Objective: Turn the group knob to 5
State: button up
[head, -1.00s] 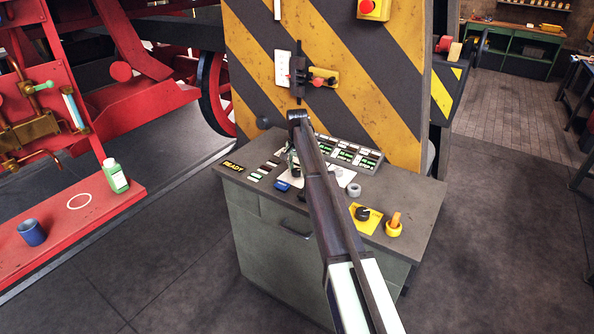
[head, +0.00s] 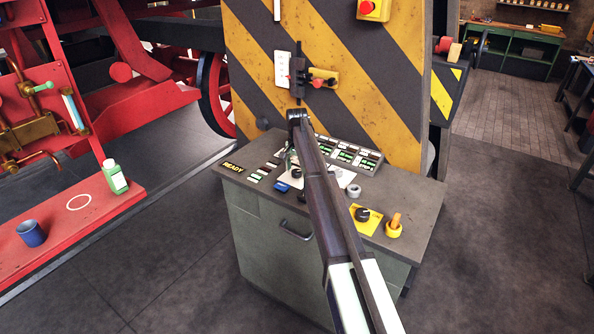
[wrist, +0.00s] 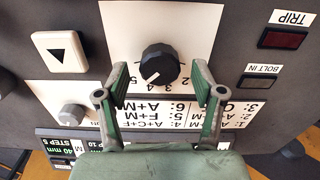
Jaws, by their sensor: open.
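The group knob (wrist: 160,63) is a round black knob with a white pointer line, on a white plate with upside-down numbers in the wrist view. Its pointer is toward the lower left of the picture; I cannot tell for certain which number it marks. My gripper (wrist: 159,68) is open, with one green-grey finger on each side of the knob and visible gaps between. Its height above the panel is unclear. Part of the number scale is hidden by the fingers. In the head view, my arm covers much of the knob area on the console (head: 410,205).
A grey knob (wrist: 75,115) and a white arrow button (wrist: 60,52) lie left of the gripper. The TRIP lamp (wrist: 284,38) and BOLT IN lamp (wrist: 258,82) are at right. The yellow-plated selector (head: 363,214) and orange-handled switch (head: 395,226) stand at the console's right.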

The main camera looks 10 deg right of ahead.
aim_at(297, 171)
notch_tip(297, 171, up, 11)
jog(key=shift+r, duration=0.2)
dwell(0.5)
